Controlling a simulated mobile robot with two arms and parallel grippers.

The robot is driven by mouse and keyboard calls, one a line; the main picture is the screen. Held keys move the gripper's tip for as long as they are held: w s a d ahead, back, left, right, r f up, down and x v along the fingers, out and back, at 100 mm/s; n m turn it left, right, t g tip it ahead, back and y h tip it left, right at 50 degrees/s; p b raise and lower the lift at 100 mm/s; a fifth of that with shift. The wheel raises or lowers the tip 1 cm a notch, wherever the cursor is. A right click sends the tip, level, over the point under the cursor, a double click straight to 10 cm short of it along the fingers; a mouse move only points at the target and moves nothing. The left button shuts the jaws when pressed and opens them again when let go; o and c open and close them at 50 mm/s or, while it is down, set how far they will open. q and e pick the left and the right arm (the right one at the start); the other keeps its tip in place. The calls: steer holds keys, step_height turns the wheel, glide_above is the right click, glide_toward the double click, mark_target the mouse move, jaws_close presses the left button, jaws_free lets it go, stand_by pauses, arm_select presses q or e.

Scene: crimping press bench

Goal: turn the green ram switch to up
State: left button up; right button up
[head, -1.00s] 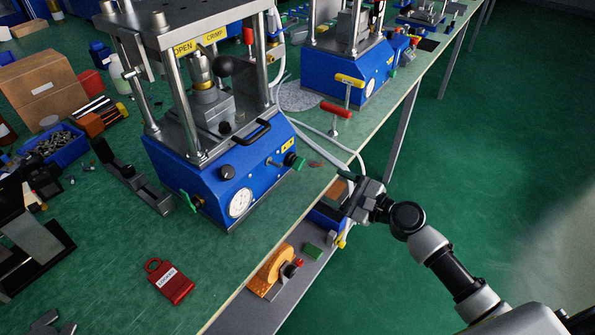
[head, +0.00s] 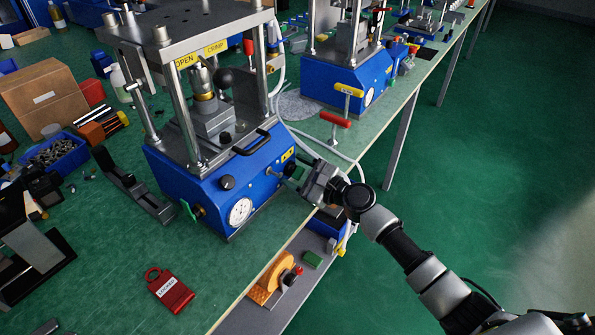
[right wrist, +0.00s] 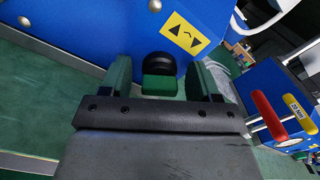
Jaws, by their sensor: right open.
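The blue press (head: 205,190) stands on the bench. Its green ram switch (head: 293,171) is at the right end of the front face, partly hidden by my right gripper (head: 303,178) in the head view. In the right wrist view, the green switch handle (right wrist: 159,85) sits in front of a round black boss, between the two fingers of my right gripper (right wrist: 160,82). The fingers are open, with a gap on each side of the handle. A yellow label with arrows (right wrist: 184,33) is above the switch. I cannot tell which way the switch points. My left gripper is not in view.
A pressure gauge (head: 240,211) and another green lever (head: 188,210) are farther left on the press front. A red padlock-shaped tag (head: 170,291) lies on the bench. A second blue press (head: 330,82) stands behind.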

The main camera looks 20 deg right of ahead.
steer(key=c, duration=0.9)
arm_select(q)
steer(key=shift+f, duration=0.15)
arm_select(e)
steer(key=n+b, duration=0.2)
steer(key=n, duration=0.1)
steer(key=shift+f, duration=0.2)
steer(key=n+b, duration=0.3)
steer(key=n, duration=0.2)
steer(key=shift+s+a, duration=0.1)
steer(key=n+b, duration=0.2)
steer(key=n, duration=0.1)
steer(key=shift+n, duration=0.3)
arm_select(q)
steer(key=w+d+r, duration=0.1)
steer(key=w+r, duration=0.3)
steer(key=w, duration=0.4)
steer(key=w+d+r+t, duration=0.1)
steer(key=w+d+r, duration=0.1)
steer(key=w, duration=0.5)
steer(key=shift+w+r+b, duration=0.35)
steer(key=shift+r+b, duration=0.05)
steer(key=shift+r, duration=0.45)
arm_select(e)
steer(key=shift+n, duration=0.3)
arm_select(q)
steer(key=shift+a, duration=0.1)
